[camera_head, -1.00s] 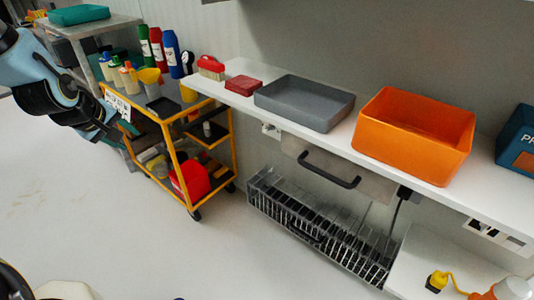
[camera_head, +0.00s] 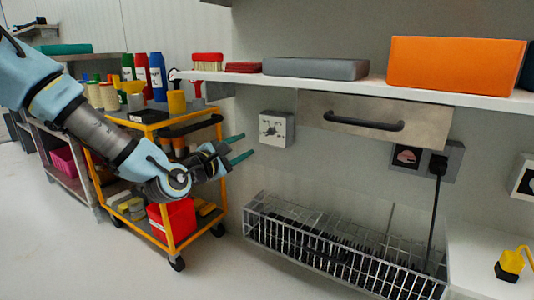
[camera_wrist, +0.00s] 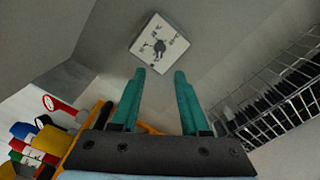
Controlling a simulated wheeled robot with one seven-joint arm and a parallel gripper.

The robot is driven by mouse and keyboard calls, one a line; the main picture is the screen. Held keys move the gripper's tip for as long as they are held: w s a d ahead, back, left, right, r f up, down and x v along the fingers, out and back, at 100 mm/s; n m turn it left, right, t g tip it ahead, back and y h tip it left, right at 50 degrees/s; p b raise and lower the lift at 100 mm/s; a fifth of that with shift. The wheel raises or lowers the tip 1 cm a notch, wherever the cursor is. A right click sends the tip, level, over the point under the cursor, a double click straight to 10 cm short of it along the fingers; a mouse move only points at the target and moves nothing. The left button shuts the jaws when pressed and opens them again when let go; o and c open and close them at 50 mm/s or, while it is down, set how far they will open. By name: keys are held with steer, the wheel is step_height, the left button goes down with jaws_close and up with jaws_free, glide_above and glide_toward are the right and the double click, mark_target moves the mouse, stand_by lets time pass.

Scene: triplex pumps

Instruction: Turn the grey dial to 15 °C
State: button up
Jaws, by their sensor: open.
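The grey dial (camera_head: 271,130) sits on a white square wall plate (camera_head: 287,138) below the shelf in the head view. In the wrist view the dial (camera_wrist: 159,46) shows on its plate (camera_wrist: 172,59), beyond the fingertips; its markings are too small to read. My gripper (camera_head: 242,147) has two teal fingers, open and empty, to the left of the plate and apart from it. In the wrist view the gripper (camera_wrist: 160,74) has its fingers spread, pointing towards the plate.
A white shelf (camera_head: 300,83) with a grey tray and an orange bin (camera_head: 455,65) runs above the plate. A drawer with a black handle (camera_head: 365,123) is to the right. A wire rack (camera_head: 340,250) stands below. A yellow trolley (camera_head: 165,240) stands behind my arm.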

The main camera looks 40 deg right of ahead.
mark_target(268, 133)
steer(key=b+x, duration=0.4)
steer(key=x, duration=0.7)
steer(key=shift+s+r, duration=0.1)
steer(key=shift+c, duration=0.2)
jaws_close()
